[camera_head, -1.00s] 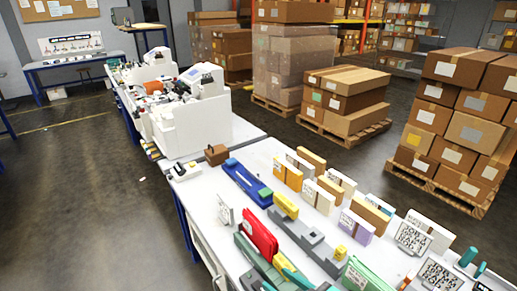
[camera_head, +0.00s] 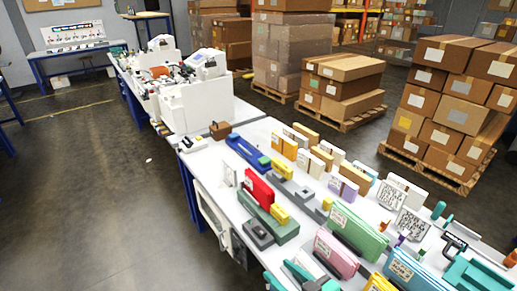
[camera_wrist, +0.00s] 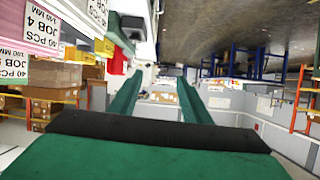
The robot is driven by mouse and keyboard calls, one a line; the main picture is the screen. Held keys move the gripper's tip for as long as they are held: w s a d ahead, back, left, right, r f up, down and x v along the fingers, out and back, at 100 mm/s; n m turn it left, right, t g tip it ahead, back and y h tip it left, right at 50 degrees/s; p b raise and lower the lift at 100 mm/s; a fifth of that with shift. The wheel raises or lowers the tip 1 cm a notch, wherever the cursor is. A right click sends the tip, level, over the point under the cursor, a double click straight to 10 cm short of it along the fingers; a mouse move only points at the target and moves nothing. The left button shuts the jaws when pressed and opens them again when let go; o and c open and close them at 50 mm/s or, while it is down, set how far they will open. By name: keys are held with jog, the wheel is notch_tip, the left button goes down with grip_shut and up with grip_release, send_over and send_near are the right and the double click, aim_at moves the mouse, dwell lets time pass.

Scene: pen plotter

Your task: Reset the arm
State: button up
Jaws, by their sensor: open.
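My gripper (camera_wrist: 157,98) shows in the wrist view as two long green fingers, spread apart with nothing between them. A dark bar and a green body (camera_wrist: 150,160) fill the bottom of that view. The wrist picture appears upside down, with the floor at the top. Labelled job boxes (camera_wrist: 55,35) show at its upper left, to the left of the fingers.
A long white workbench (camera_head: 215,172) holds coloured boxes, including a red one (camera_head: 258,190), a pink one (camera_head: 335,254) and a green one (camera_head: 355,231). White machines (camera_head: 197,105) stand farther back. Stacked cartons (camera_head: 455,100) on pallets are at right. The floor (camera_head: 95,190) at left is clear.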

jog(key=s+a+f+m+t+h, duration=0.1)
jog(key=s+f+m+h, duration=0.35)
jog(key=f, duration=0.35)
jog(key=s+a+f+m+t+h, duration=0.1)
jog(key=s+f+m+h, duration=0.2)
jog(key=s+f, duration=0.35)
jog(key=s+a+r+t, duration=0.1)
jog(key=s+a+r, duration=0.1)
jog(key=s, duration=0.6)
jog(key=s+a+r+n+t, duration=0.1)
jog(key=s+a+r, duration=0.1)
jog(key=s, duration=0.7)
jog(key=shift+s+a+r, duration=0.15)
jog(key=shift+s+r, duration=0.05)
jog(key=shift+r, duration=0.5)
